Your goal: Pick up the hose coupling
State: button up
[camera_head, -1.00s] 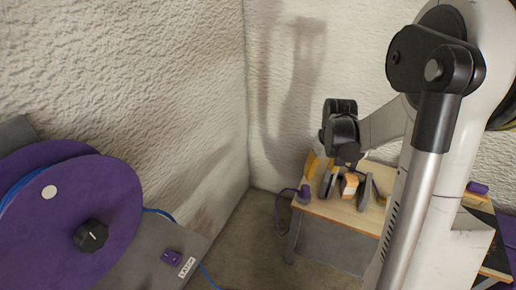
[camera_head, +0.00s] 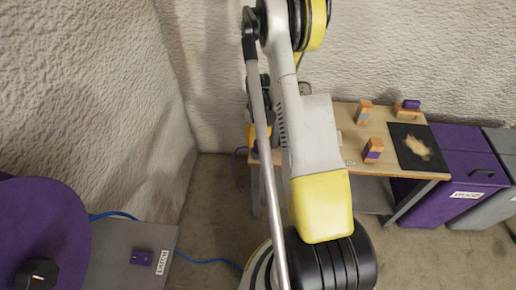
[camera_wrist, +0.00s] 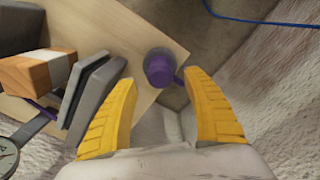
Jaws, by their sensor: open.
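A short round purple piece that looks like the hose coupling (camera_wrist: 160,68) stands at the corner of the wooden bench (camera_wrist: 125,25) in the wrist view, with a purple hose at its side. My gripper (camera_wrist: 161,79) is open, with its two yellow fingers apart. The coupling shows between and just beyond the fingertips; I cannot tell how far below it is. Nothing is held. In the head view my arm covers the coupling, and only a bit of purple hose (camera_head: 240,154) shows beside the bench.
Left of the fingers in the wrist view, grey upright plates (camera_wrist: 90,88) stand close by an orange and white block (camera_wrist: 38,72). In the head view, orange and purple blocks (camera_head: 373,150) and a black mat (camera_head: 403,160) lie on the bench. A purple bin (camera_head: 460,155) stands at right.

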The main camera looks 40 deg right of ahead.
aim_at(258, 141)
notch_tip(258, 141, down, 5)
jog(key=shift+w+r+b, duration=0.1)
jog(key=shift+r+b, duration=0.1)
jog(key=shift+b, duration=0.9)
jog(key=shift+r, duration=0.1)
jog(key=c, duration=1.3)
jog(key=shift+o, duration=0.2)
